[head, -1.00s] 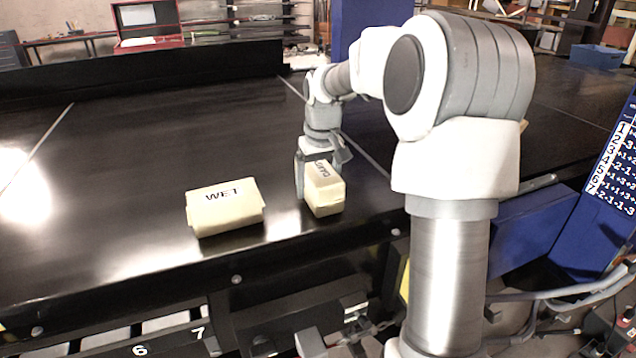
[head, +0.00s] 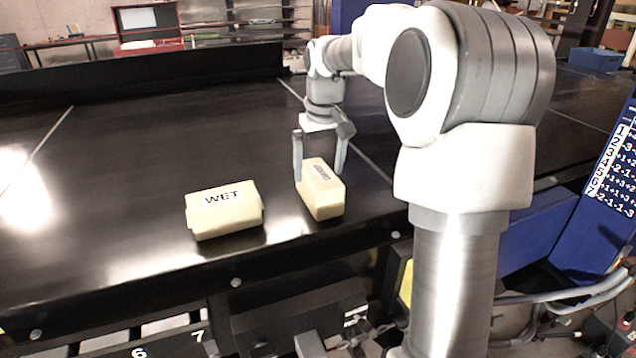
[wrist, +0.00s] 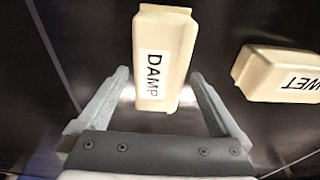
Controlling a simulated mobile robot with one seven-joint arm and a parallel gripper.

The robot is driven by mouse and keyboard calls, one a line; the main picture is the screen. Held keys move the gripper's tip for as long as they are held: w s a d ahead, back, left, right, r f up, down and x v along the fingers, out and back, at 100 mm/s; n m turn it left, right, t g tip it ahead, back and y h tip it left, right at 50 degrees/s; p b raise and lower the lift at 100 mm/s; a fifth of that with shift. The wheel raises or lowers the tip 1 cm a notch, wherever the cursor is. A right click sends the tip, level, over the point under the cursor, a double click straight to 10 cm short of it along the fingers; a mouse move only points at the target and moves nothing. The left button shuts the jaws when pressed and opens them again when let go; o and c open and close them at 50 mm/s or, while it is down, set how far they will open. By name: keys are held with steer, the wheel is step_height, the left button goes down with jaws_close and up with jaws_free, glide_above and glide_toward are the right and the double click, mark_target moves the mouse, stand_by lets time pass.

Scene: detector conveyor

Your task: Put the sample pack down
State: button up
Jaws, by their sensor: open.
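A cream sample pack (head: 322,192) lies on the black conveyor top, and its label reads DAMP in the wrist view (wrist: 162,50). A second cream pack labelled WET (head: 225,212) lies to its left in the head view; it shows at the right edge of the wrist view (wrist: 275,72). My gripper (head: 320,175) is open just above and behind the DAMP pack, its fingers apart on either side with gaps to the pack. In the wrist view the open fingers (wrist: 160,85) hold nothing between them. The far side of the DAMP pack is hidden in the head view.
The conveyor top (head: 130,150) is broad and clear behind and left of the packs. Its front edge runs close in front of them. A blue panel with numbers (head: 605,185) stands at the right. A red case (head: 148,22) sits far back.

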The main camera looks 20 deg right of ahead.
steer(key=r, duration=0.4)
steer(key=s+r, duration=0.1)
steer(key=r, duration=0.1)
steer(key=shift+r, duration=0.2)
